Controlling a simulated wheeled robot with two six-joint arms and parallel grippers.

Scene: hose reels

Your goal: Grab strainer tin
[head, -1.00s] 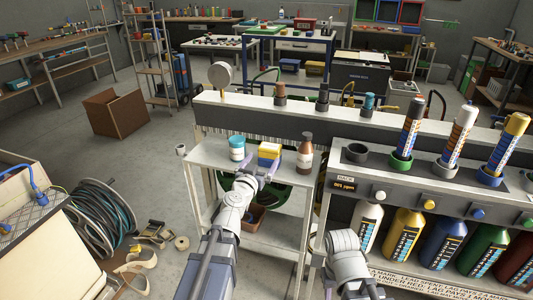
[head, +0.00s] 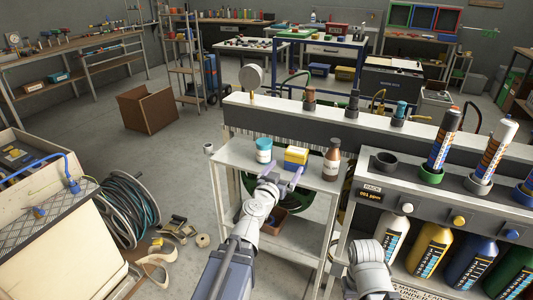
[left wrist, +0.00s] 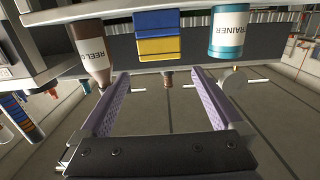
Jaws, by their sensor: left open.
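The strainer tin (head: 264,149) is a short teal and white tin standing at the left on the small white shelf table (head: 232,155). In the left wrist view the tin (left wrist: 227,34) is at the upper right, with "TRAINER" readable upside down. My left gripper (head: 281,178) is open with its purple fingers at the table's front edge, in front of the yellow and blue box. In the left wrist view the gripper (left wrist: 160,75) has nothing between its fingers; the tin is beyond and right of them. Of my right arm only a link shows.
The yellow and blue box (head: 296,157) stands just right of the tin, and a brown bottle (head: 332,160) stands right of that. A rack with bottles (head: 430,247) is at the right.

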